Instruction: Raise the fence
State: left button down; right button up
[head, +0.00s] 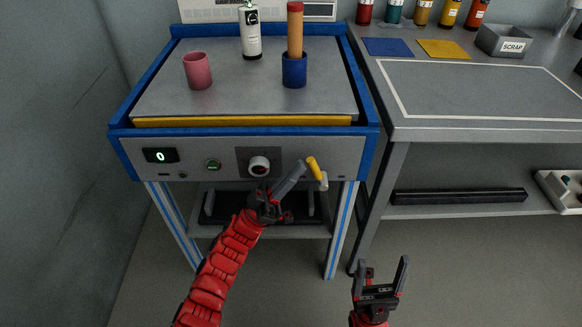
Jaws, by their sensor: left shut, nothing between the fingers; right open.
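A machine with a blue frame (116,131) has a grey top and a yellow strip (240,121) along its front edge, which may be the fence. Its front panel (130,147) carries a display (160,156) reading 0, a small green button (213,165), a black and white round knob (259,166) and a yellow lever (314,166) with a pale end. My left gripper (298,171) is shut and empty, in front of the panel between knob and lever. Its tips appear close to the lever; contact cannot be told. My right gripper (382,272) is open and empty at the lower right.
On the machine's top stand a pink cup (199,71), a white bottle (250,34) and a blue holder (294,70) with an orange, red-topped cylinder. A grey bench (450,128) at right holds bottles, coloured sheets and a SCRAP bin (503,41). The floor below is clear.

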aim_at(310, 164)
pick_arm(q)
jog(key=shift+m+g+y, duration=0.4)
jog(key=shift+g+y, duration=0.2)
jog(key=shift+s+p+x, duration=0.15)
jog(key=shift+p+x, duration=0.9)
jog(key=shift+p, duration=0.3)
jog(key=shift+s+p+x, duration=0.15)
jog(key=shift+p+x, duration=0.95)
jog(key=shift+p, duration=0.2)
jog(key=shift+d+p, duration=0.3)
jog(key=shift+p, duration=0.1)
jog(key=shift+d+p, duration=0.65)
jog(key=shift+d, duration=0.2)
jog(key=shift+a+f, duration=0.1)
jog(key=shift+f, duration=0.05)
jog(key=b+v, duration=0.3)
jog(key=v, duration=1.4)
jog(key=shift+a, duration=0.3)
